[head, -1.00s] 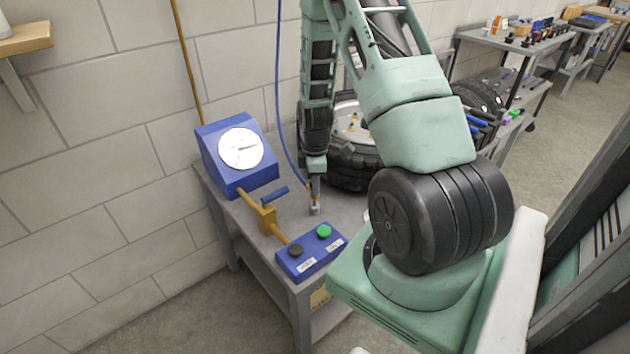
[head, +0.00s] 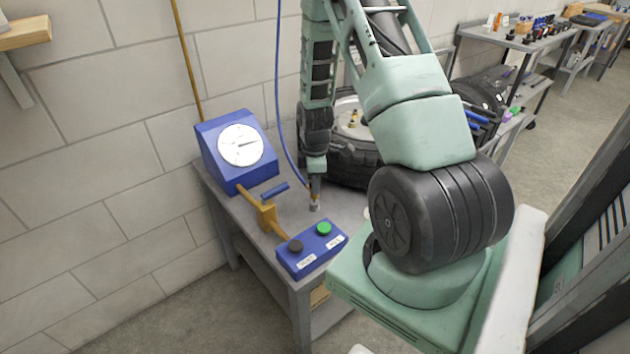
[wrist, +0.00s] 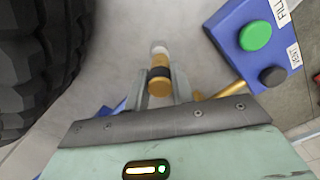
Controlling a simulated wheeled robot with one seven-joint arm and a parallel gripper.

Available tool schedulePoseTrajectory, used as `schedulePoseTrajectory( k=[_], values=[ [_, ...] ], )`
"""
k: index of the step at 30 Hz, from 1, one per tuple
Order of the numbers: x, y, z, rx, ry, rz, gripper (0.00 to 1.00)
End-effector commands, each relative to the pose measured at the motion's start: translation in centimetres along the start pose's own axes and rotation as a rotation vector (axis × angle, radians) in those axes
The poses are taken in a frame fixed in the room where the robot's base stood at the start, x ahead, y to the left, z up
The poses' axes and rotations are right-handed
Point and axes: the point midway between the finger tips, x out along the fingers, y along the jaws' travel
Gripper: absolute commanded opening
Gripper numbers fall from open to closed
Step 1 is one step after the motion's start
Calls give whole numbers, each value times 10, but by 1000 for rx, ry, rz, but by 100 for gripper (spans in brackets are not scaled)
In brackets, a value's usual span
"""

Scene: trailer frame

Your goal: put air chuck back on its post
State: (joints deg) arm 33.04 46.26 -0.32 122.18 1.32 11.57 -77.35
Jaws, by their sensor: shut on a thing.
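My gripper (wrist: 161,88) is shut on the air chuck (wrist: 159,80), a brass cylinder with a black band. The chuck is between the fingers in the wrist view, with a pale tip or piece (wrist: 159,50) beyond it. I cannot tell whether that piece is part of the chuck. In the head view my gripper (head: 315,190) points down over the grey bench, and a small grey cylindrical end (head: 315,206) shows just below it, at or close above the bench top. A blue hose (head: 279,90) runs down to the gripper. I cannot make out a separate post.
A blue gauge box (head: 215,135) stands at the left by the wall. A brass pipe with a blue lever (head: 274,192) leads to a blue control box (head: 290,263) with green and black buttons. A tyre (head: 352,165) lies close behind the gripper.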

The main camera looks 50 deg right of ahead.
Motion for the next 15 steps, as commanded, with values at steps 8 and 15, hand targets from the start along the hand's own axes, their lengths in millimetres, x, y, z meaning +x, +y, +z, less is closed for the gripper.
schedulePoseTrajectory(
  k=[8, 15],
  values=[
    [11, 0, 0, 0, 0, 0, 0],
    [18, 0, 0, -1, 0, 1, 0]
  ],
)
